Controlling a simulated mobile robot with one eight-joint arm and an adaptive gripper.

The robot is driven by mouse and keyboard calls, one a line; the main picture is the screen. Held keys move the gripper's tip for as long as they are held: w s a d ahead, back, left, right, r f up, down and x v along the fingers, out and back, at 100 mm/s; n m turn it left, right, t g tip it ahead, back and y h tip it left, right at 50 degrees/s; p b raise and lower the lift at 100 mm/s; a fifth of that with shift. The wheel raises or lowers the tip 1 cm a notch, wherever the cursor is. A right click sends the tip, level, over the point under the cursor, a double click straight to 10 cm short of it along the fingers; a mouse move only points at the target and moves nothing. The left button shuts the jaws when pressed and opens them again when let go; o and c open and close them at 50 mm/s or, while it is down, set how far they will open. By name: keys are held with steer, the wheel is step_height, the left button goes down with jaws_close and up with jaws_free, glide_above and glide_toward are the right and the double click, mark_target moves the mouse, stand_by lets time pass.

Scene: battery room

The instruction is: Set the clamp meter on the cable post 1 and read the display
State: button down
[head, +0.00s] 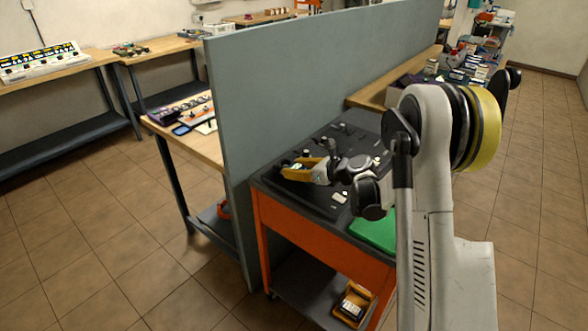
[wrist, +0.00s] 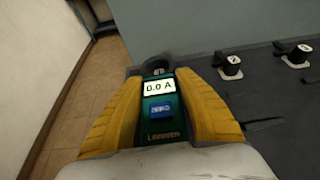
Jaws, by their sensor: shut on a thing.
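My gripper (wrist: 160,92) has yellow fingers shut on the two sides of a dark green clamp meter (wrist: 160,129). The meter's lit display (wrist: 159,86) reads 0.0 A, with a blue button below it. A dark ring (wrist: 157,67) shows past the meter's top end, at the left edge of the dark cart top. I cannot tell whether it encircles a post. Two short black posts with white tags stand to the right, one nearer (wrist: 229,67) and one farther (wrist: 297,56); their numbers are unreadable. In the head view my gripper (head: 306,171) is low over the cart's left side.
The orange cart (head: 300,239) has a dark top with small parts and a green mat (head: 375,231). A tall grey partition (head: 300,80) stands along its far left side. A yellow-and-black device (head: 352,303) lies on the lower shelf. Tiled floor is free at left.

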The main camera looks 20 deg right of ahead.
steer(key=shift+f+b, duration=0.5)
steer(key=shift+f, duration=0.1)
steer(key=c, duration=1.2)
jaws_free()
steer(key=shift+s+d, duration=0.1)
steer(key=shift+p+v, duration=0.7)
steer(key=shift+v, duration=4.7)
steer(key=shift+r, duration=0.2)
